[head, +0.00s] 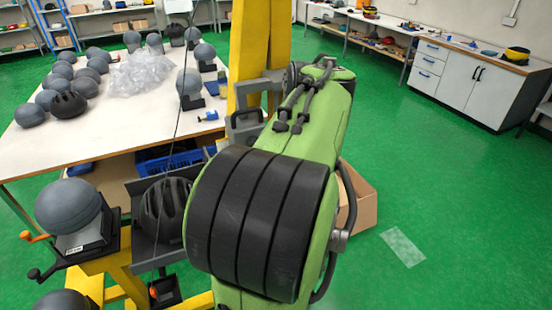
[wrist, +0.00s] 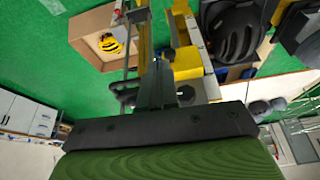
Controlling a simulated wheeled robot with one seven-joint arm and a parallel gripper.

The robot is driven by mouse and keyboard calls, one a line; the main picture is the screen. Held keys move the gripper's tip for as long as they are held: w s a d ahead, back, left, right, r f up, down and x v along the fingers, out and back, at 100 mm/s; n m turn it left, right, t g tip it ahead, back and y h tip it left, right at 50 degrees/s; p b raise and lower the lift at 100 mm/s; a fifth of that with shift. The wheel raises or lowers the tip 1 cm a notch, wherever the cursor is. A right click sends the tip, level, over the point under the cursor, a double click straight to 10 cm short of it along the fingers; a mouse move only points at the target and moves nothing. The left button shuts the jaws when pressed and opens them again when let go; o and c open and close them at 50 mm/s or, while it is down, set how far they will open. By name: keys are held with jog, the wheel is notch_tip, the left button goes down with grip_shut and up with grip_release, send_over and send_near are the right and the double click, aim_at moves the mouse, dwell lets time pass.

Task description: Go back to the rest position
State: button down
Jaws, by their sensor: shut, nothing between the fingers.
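My gripper (wrist: 157,66) shows in the wrist view as dark narrow fingers, shut and empty, extending from a black bar above my green wrist. The yellow drop tower column (head: 258,45) stands behind my green arm in the head view, where my arm hides the gripper. A black helmet (head: 163,212) sits at the tower, left of my arm. It appears to be the dark helmet (wrist: 238,30) at upper right in the wrist view. A grey headform (head: 70,212) stands on a black holder at the lower left.
A white table (head: 110,140) with several grey headforms and clear plastic wrap (head: 140,72) is at left. An open cardboard box (head: 360,195) stands right of my arm; a yellow-and-black helmet (wrist: 112,43) lies in it. The green floor at right is mostly clear, with a clear sheet (head: 402,246).

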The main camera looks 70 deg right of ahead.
dwell(0.4)
jog(key=w+a+n+t+y, duration=0.1)
jog(key=w+a+n+t, duration=0.15)
jog(key=w+a, duration=0.7)
jog(key=w+a+f+n+y, duration=0.1)
jog(key=a+n, duration=0.1)
jog(key=a, duration=0.6)
jog(key=w+a+f+n+y, duration=0.1)
jog(key=w+a+n, duration=0.1)
jog(key=a, duration=0.5)
jog(key=s+a+f+n, duration=0.3)
jog(key=s+a, duration=0.1)
jog(key=a, duration=0.5)
jog(key=shift+s+f, duration=0.3)
jog(key=shift+f, duration=0.05)
